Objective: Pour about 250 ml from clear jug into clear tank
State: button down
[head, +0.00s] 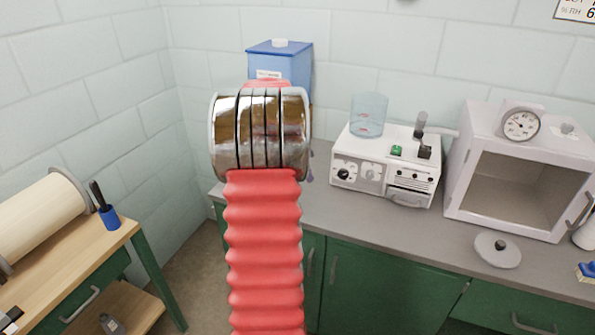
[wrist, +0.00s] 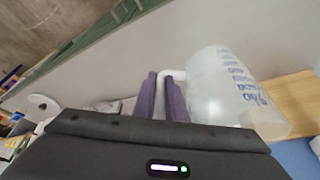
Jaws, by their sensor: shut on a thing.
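The clear jug (wrist: 222,85) with blue measuring marks shows in the wrist view, right of my gripper. My gripper (wrist: 161,92) has its two purple fingers shut on the jug's pale handle. The jug is translucent, and I cannot tell its liquid level. In the head view my red and chrome arm hides the gripper and jug. A clear, open-topped round vessel (head: 368,116), which looks like the clear tank, stands upright on a white instrument (head: 388,160) on the counter. I cannot tell whether it holds liquid.
A blue lidded box (head: 290,63) stands behind my arm. A white oven-like cabinet (head: 525,180) with a dial stands at right, a round lid (head: 497,250) before it. A wooden bench (head: 100,237) with a blue pen cup (head: 109,217) is at left.

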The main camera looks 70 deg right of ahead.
jog(key=w+a+f+n+t, duration=0.2)
jog(key=w+a+n, duration=0.4)
jog(key=w+a, duration=0.8)
jog(key=w+a+f+n+t, duration=0.3)
jog(key=w+a+n, duration=0.55)
jog(key=w, duration=0.95)
jog(key=w+a+f+n+y, duration=0.1)
jog(key=w+a+n, duration=0.2)
jog(key=a, duration=1)
jog(key=w+a+f+n+t+y, duration=0.1)
jog(key=w+a+n, duration=0.2)
jog(key=a, duration=1)
jog(key=w+a+f+n+t+y, duration=0.1)
jog(key=w+a+n, duration=0.2)
jog(key=a, duration=1.1)
jog(key=shift+n, duration=1.25)
jog(key=shift+w+a+f, duration=0.1)
jog(key=shift+w+a, duration=0.05)
